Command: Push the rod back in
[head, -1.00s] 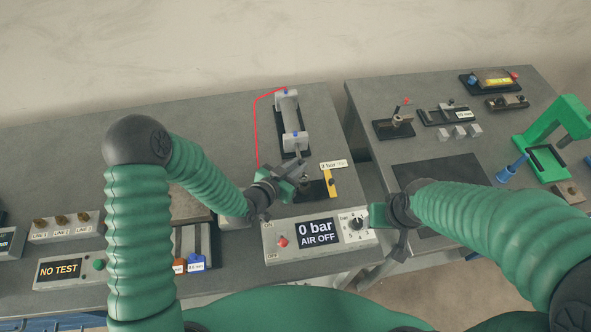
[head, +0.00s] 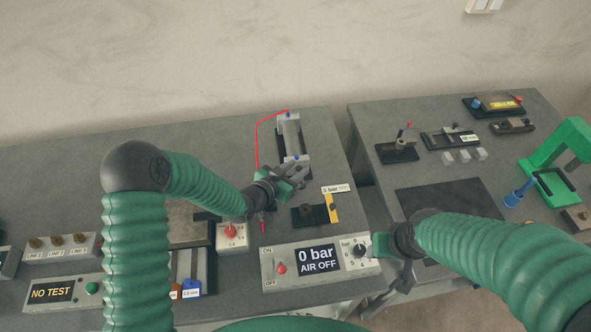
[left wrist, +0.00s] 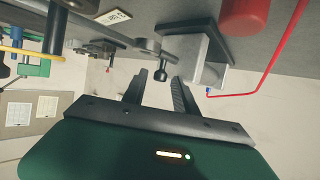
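The grey air cylinder (head: 291,136) lies on a black base at the back of the left bench, with a red hose at its far end. My left gripper (head: 292,178) is at its near end and hides most of the rod there. In the left wrist view the gripper (left wrist: 160,92) is open. A dark knob at the rod end (left wrist: 161,74) shows between its fingers, close to the grey end block (left wrist: 196,62). I cannot tell whether the fingers touch it. My right gripper (head: 385,255) hangs by the bench's front edge, its opening unclear.
The air panel (head: 318,259) reads "0 bar AIR OFF". A yellow upright stop (head: 331,208) on a black base stands just in front of the cylinder. A white box with a red knob (head: 231,233) is left of it. A gap separates the two benches.

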